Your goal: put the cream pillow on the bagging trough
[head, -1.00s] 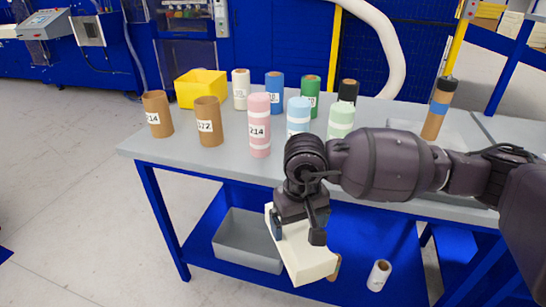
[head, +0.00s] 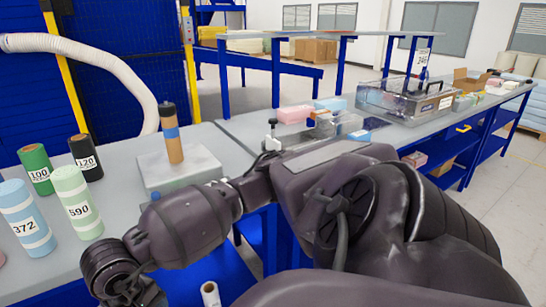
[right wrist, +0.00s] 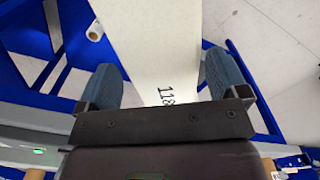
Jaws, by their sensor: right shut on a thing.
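The cream pillow (right wrist: 155,35), marked "118", fills the middle of the right wrist view. My right gripper (right wrist: 160,78) is shut on it, one blue-grey finger on each side. In the head view my right arm reaches to the lower left, and the pillow is out of the picture. A clear, low trough-like piece (head: 338,128) lies on the far table, right of the middle in the head view. It looks like the bagging trough, but my arm partly hides this area. The held pillow is well away from it. My left gripper is not in view.
Foam rolls, including a green one (head: 77,203) and a blue one (head: 25,218), stand on the near table at left. A brown roll (head: 171,135) stands on a grey plate. Pink blocks (head: 296,114) and a clear-covered machine (head: 405,100) occupy the far table.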

